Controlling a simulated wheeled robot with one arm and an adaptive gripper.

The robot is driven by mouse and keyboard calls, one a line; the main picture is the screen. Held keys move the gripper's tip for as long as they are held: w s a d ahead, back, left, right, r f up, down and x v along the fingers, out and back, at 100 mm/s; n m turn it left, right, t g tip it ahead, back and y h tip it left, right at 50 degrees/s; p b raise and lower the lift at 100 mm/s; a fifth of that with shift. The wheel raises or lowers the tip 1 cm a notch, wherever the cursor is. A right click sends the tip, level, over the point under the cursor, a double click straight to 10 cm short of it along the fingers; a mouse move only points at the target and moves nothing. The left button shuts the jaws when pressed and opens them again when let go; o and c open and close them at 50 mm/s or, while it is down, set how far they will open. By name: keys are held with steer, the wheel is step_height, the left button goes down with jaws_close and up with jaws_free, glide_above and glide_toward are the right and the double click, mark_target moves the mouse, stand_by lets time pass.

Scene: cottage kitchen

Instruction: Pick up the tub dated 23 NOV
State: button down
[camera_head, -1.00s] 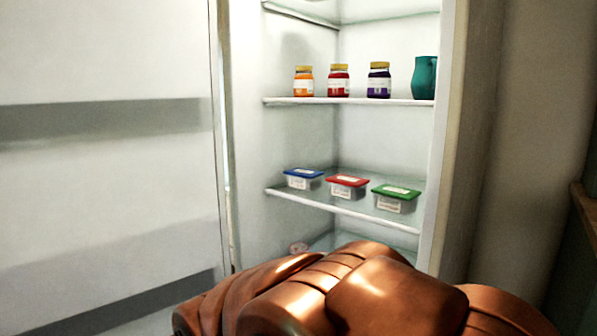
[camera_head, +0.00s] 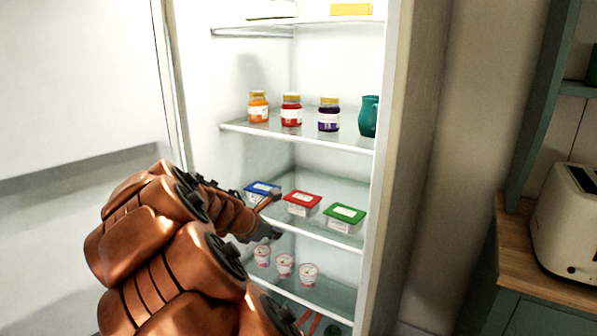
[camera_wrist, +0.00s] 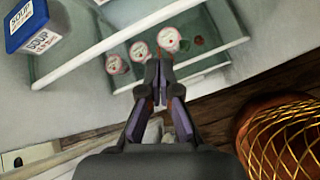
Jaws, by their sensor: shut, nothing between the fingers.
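Three tubs stand in a row on a glass shelf of the open fridge: one with a blue lid (camera_head: 262,188), one with a red lid (camera_head: 302,203) and one with a green lid (camera_head: 344,217). Their labels are too small to read in the head view, so I cannot tell which is dated 23 NOV. The blue-lidded tub also shows in the wrist view (camera_wrist: 38,28); its label reads SOUP. My gripper (camera_wrist: 158,85) is shut and empty, its fingers together in front of the fridge. In the head view my arm partly covers the shelf's left front.
Several jars and a teal jug (camera_head: 369,116) stand on the shelf above. Three small cups, one of them here (camera_head: 308,274), stand on the shelf below. The fridge door is open at left. A toaster (camera_head: 568,222) stands on a counter at right.

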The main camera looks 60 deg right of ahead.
steer(key=w+d+r+n+h+p, duration=0.1)
steer(key=w+d+r+n+p, duration=0.2)
steer(key=d+r+n, duration=0.15)
steer(key=p, duration=0.1)
glide_toward(302, 195)
steer(key=shift+t, duration=0.4)
steer(key=d, duration=0.2)
steer(key=d+f, duration=0.1)
steer(key=d, duration=0.1)
steer(key=d+f, duration=0.1)
steer(key=d, duration=0.1)
steer(key=shift+s+f, duration=0.15)
steer(key=shift+f, duration=0.05)
steer(key=shift+d+f, duration=0.1)
steer(key=shift+f, duration=0.1)
steer(key=shift+s+f+p, duration=0.1)
steer(key=shift+f+p, duration=0.2)
steer(key=shift+f, duration=0.45)
